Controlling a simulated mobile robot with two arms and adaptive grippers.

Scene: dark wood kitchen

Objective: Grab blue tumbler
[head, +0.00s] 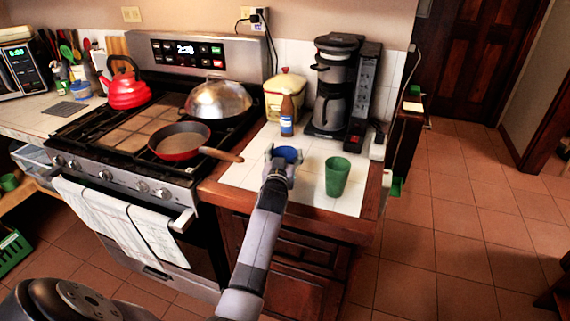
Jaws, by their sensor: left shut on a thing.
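The blue tumbler (288,153) stands on the white tiled counter (239,174), right of the stove. My left gripper (283,156) reaches it from the front, with its fingers around the tumbler, and is shut on it. The gripper and wrist hide most of the tumbler; its blue rim and upper part show. I cannot see whether its base touches the tiles. My right gripper is not in view.
A green tumbler (337,177) stands close to the right of the gripper. Behind are a brown bottle (287,117), a yellow canister (284,88) and a coffee maker (335,85). A pan handle (222,154) sticks out on the left. Open floor lies right.

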